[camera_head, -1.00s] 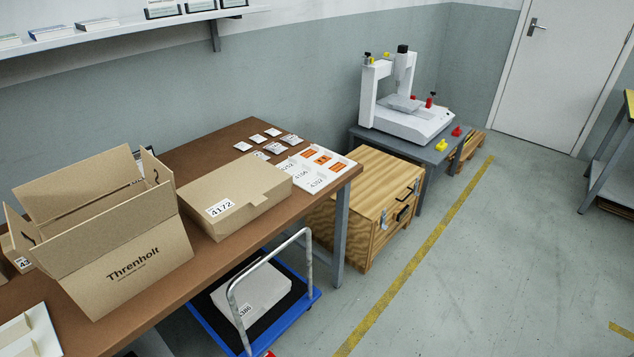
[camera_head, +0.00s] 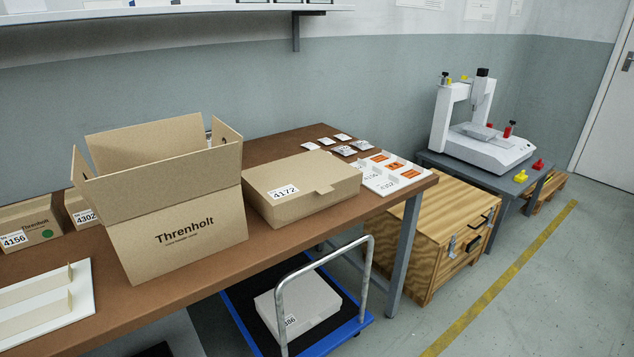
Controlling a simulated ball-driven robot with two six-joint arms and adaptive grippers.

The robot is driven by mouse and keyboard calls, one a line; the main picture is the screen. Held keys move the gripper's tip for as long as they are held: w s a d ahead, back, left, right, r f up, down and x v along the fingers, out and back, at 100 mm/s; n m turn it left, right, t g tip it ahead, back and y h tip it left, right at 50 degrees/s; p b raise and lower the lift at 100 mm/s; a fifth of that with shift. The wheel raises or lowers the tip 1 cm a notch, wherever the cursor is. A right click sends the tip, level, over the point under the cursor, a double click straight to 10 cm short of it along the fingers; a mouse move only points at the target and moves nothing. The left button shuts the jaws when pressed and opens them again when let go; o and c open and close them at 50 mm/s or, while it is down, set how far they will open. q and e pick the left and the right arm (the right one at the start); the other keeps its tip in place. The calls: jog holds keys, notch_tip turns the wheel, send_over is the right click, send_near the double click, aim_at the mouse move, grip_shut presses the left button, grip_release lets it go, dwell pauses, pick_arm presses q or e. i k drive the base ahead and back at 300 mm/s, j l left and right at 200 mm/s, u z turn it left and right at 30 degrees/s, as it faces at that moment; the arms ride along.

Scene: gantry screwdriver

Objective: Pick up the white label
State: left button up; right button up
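Several small white label-like pieces, one of them here (camera_head: 326,141), lie at the back of the brown table (camera_head: 330,221). Beside them a white board (camera_head: 425,173) carries orange labels (camera_head: 391,167) and white labels marked with numbers, one reading 4302 (camera_head: 389,187). White labels are also stuck on boxes: 4172 (camera_head: 285,192) on the closed carton, 4156 (camera_head: 14,240) and 4302 (camera_head: 85,216) on the small boxes at left. I cannot tell which label is the task's. Neither of my grippers is in view.
An open Threnholt carton (camera_head: 175,235) and a closed carton (camera_head: 300,190) stand on the table. A white rack (camera_head: 40,300) lies at the left. Below is a blue trolley (camera_head: 345,330) with a white box. A wooden crate (camera_head: 435,235) and gantry machine (camera_head: 490,150) stand right.

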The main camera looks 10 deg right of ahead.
aim_at(391, 181)
jog(key=i+l+u, duration=0.1)
jog(key=l+u, duration=0.15)
jog(key=u, duration=0.2)
jog(key=l+u, duration=0.3)
jog(key=u, duration=0.2)
jog(key=l+u, duration=0.3)
jog(key=u, duration=0.15)
jog(key=l+u, duration=0.3)
jog(key=u, duration=0.15)
jog(key=k+l+u, duration=0.1)
jog(key=l+u, duration=0.15)
jog(key=u, duration=0.25)
